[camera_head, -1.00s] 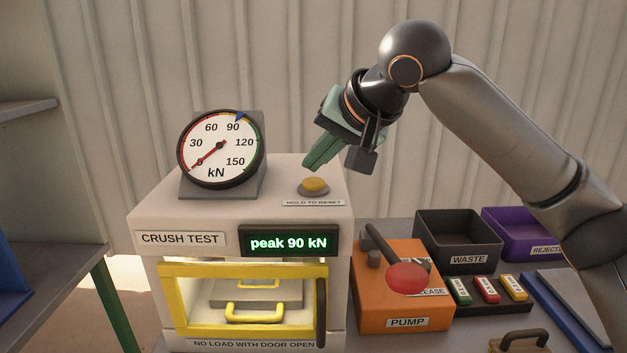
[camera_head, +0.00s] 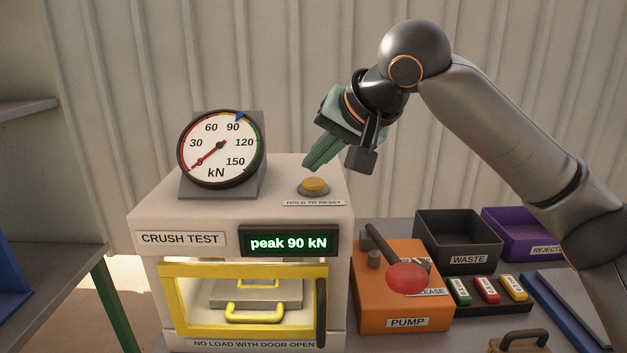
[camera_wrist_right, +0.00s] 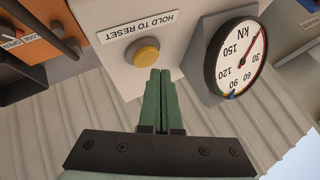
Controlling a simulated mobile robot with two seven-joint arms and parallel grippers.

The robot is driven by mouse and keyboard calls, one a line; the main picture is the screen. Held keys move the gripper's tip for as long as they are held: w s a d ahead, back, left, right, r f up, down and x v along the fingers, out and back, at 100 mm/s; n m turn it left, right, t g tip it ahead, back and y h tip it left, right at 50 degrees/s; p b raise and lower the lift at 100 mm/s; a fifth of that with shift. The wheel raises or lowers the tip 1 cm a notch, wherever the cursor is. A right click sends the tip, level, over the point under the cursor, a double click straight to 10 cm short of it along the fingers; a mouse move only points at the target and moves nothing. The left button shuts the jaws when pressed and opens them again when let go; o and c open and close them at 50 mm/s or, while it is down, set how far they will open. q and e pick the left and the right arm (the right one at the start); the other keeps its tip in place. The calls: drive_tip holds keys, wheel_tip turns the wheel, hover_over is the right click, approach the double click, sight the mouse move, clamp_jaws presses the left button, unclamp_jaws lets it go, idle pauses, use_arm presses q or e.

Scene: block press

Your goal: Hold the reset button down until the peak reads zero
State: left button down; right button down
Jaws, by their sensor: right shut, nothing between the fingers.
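The yellow reset button (camera_head: 314,185) sits on top of the crush test machine (camera_head: 180,219), behind a "HOLD TO RESET" label. It also shows in the right wrist view (camera_wrist_right: 145,52). My right gripper (camera_head: 308,166) is shut and empty, its green fingers angled down just above the button. In the right wrist view the fingertips (camera_wrist_right: 160,72) appear close beside the button; I cannot tell a touch. The display (camera_head: 289,243) reads "peak 90 kN". The gauge (camera_head: 221,148) has its red needle near 0 and a blue marker near 90. My left gripper is not in view.
The machine's yellow-framed door (camera_head: 168,300) is at the front. To the right are the orange pump (camera_head: 375,305) with a red-knobbed lever (camera_head: 407,278), a black waste bin (camera_head: 440,234), a purple rejects bin (camera_head: 510,224) and several small coloured blocks (camera_head: 487,290).

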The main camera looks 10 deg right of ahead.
sight(317, 184)
drive_tip(key=shift+f, duration=0.1)
drive_tip(key=shift+f, duration=0.3)
drive_tip(key=shift+f, duration=0.55)
idle(1.6)
drive_tip(key=shift+r, duration=0.1)
idle(0.8)
drive_tip(key=shift+r+p, duration=0.85)
drive_tip(key=shift+r, duration=0.1)
wheel_tip(317, 184, up, 5)
drive_tip(key=p, duration=0.5)
